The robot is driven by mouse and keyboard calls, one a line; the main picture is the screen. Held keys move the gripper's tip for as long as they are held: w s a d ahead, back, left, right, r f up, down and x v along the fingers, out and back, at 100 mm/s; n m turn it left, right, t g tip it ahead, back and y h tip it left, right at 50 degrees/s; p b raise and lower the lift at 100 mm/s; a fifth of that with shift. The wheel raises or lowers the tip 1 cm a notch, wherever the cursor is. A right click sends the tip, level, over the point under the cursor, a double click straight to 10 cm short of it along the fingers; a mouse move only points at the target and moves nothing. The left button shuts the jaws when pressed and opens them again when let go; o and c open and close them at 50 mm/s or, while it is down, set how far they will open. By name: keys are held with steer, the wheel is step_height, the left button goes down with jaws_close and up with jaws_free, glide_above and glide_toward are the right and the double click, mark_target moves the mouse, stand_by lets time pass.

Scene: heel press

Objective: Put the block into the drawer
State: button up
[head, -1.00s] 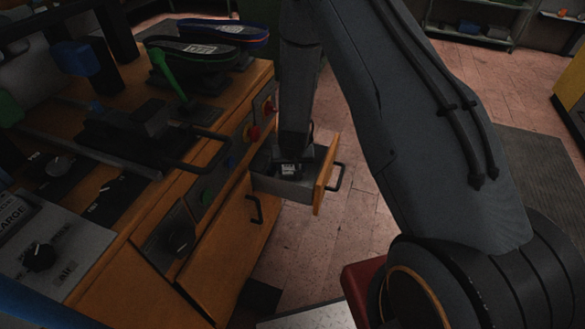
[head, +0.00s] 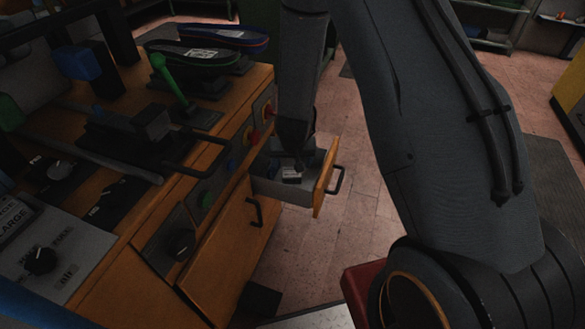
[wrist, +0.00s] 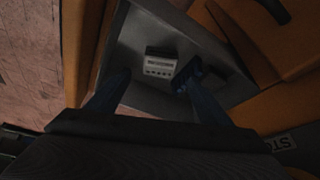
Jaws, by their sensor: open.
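The block (wrist: 161,62), a small grey piece with a pale printed label, lies inside the open drawer. It also shows in the head view (head: 292,174), partly covered by my gripper. The drawer (head: 324,182) is pulled out from the wooden bench, with its orange front and dark handle facing right. Its grey inside shows in the wrist view (wrist: 131,46). My gripper (wrist: 153,78) is open over the drawer. Its two fingers are spread apart with nothing between them, and the block shows just beyond the tips. The height gap to the block is hard to judge.
The wooden bench (head: 214,240) stands left of the drawer, with knobs and a cupboard handle on its side. Insoles (head: 190,52) and a green lever (head: 168,78) are on its top. Tiled floor (head: 330,235) is clear around the drawer's front.

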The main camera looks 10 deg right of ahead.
steer(key=s+r+g+y, duration=0.1)
steer(key=s+r, duration=0.4)
steer(key=r, duration=0.3)
steer(key=s+r+g+y, duration=0.1)
steer(key=s+r, duration=0.4)
steer(key=r, duration=0.3)
steer(key=s+d+r+g, duration=0.1)
steer(key=s+d+r, duration=0.1)
steer(key=s, duration=0.3)
steer(key=s+d+r, duration=0.1)
steer(key=s+r, duration=0.3)
steer(key=s, duration=0.1)
steer(key=s+d+r+n+g+h, duration=0.1)
steer(key=s+d+r, duration=0.1)
steer(key=s, duration=0.4)
steer(key=shift+d+r+g, duration=0.3)
steer(key=shift+r, duration=0.2)
steer(key=shift+a+p, duration=0.1)
steer(key=shift+p, duration=0.25)
